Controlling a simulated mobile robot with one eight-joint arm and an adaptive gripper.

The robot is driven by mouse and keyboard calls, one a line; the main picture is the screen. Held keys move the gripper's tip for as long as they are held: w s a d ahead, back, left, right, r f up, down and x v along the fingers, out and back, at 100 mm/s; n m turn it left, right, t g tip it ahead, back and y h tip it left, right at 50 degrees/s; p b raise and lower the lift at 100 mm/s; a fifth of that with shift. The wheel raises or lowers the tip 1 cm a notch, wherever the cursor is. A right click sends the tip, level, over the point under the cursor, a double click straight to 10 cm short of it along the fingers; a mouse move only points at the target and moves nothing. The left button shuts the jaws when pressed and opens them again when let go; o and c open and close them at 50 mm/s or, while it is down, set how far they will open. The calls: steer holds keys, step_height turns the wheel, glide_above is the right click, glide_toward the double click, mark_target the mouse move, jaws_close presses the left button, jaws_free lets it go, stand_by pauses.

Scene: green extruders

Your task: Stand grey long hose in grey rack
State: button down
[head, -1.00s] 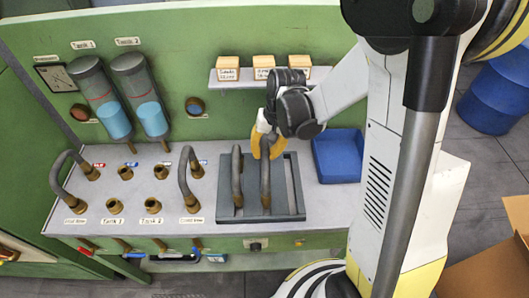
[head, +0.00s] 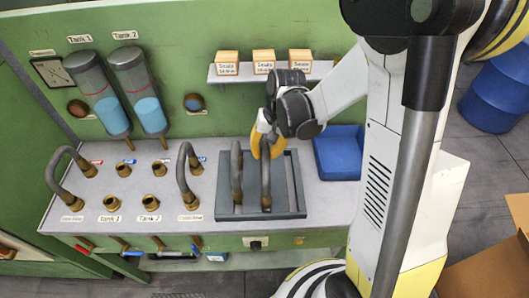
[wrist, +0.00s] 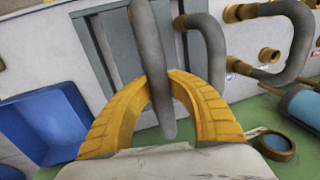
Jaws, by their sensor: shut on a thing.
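The grey rack (head: 292,213) is a flat slotted tray on the bench. My gripper (head: 263,146) has yellow fingers shut around a grey hose (head: 265,178) near its top. This hose stands roughly upright over the rack, its lower end at the front of a slot. I cannot tell whether it is fully seated. In the wrist view the hose (wrist: 152,58) runs between the fingers (wrist: 163,84), with the rack (wrist: 95,50) behind. A second grey hose (head: 236,170) stands in the rack to the left.
A blue bin (head: 338,153) is right of the rack. Curved hoses (head: 186,170) (head: 58,172) and several brass fittings (head: 123,170) are on the left of the bench. A shelf (head: 290,75) with small boxes is above, beside two tanks (head: 146,95).

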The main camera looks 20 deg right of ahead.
steer(key=shift+f+b, duration=0.7)
steer(key=shift+f, duration=0.1)
steer(key=c, duration=1.2)
jaws_free()
steer(key=shift+r, duration=0.15)
step_height(320, 180, up, 12)
steer(key=d, duration=0.2)
steer(key=shift+s+a+f+n+t+h+b, duration=0.5)
steer(key=shift+s+f+t+b, duration=0.6)
steer(key=shift+s+f+b, duration=1.3)
steer(key=shift+s+a+f+n+t+h+b, duration=0.15)
steer(key=shift+s+f+n+t+b, duration=0.85)
steer(key=shift+b, duration=2.2)
steer(key=shift+s+a+f+n+t+h+b, duration=0.3)
steer(key=shift+s+f+t+b, duration=0.9)
steer(key=shift+s+f+b, duration=1.3)
steer(key=shift+s+d+r+b, duration=0.1)
steer(key=shift+s+r+b, duration=0.1)
steer(key=shift+r+b, duration=0.1)
